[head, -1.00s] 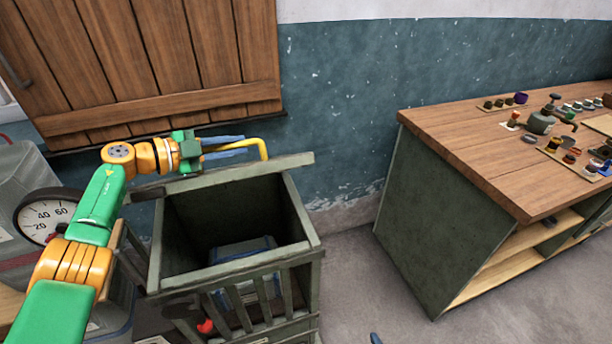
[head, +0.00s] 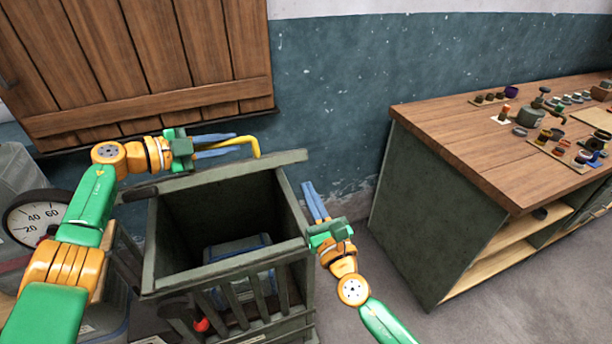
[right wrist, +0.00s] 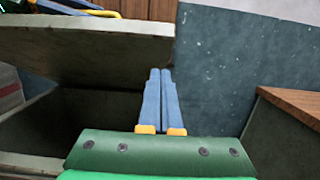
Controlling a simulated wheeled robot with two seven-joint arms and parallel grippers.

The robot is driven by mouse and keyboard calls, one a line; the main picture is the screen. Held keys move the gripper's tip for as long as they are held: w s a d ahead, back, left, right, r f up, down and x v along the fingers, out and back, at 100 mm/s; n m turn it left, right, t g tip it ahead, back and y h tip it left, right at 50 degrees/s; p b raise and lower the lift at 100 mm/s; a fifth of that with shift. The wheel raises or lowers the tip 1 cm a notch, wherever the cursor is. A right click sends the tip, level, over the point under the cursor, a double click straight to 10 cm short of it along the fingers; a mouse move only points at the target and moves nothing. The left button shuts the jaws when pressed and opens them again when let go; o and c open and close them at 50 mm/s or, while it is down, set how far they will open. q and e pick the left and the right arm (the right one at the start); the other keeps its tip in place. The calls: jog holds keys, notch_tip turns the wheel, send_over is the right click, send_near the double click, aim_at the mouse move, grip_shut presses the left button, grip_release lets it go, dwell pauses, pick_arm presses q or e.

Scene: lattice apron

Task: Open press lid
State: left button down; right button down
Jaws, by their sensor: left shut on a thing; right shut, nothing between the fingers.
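The press is a grey-green slatted box (head: 301,225) standing at the lower left centre, with its top open and a dark inside. Its lid (head: 240,171) is raised along the far side and seen nearly edge-on. A bent yellow handle (head: 254,143) shows behind the lid. My left gripper (head: 236,146) is shut on the yellow handle. My right gripper (head: 312,190) is shut and empty, pointing up beside the lid's right end. In the right wrist view its blue fingers (right wrist: 160,85) are together, and the lid (right wrist: 90,42) shows to their left.
A blue-grey thing (head: 238,249) lies inside the press. A dial gauge (head: 38,220) stands at the left. A wooden shutter (head: 150,60) hangs on the wall behind. A workbench (head: 480,140) with small items stands at the right. Floor between press and bench is clear.

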jog(key=shift+w+a+r, duration=0.25)
jog(key=shift+w+r, duration=0.25)
jog(key=shift+r, duration=0.3)
jog(key=shift+w+a+r, duration=0.2)
jog(key=shift+w+r, duration=0.3)
jog(key=shift+r, duration=0.25)
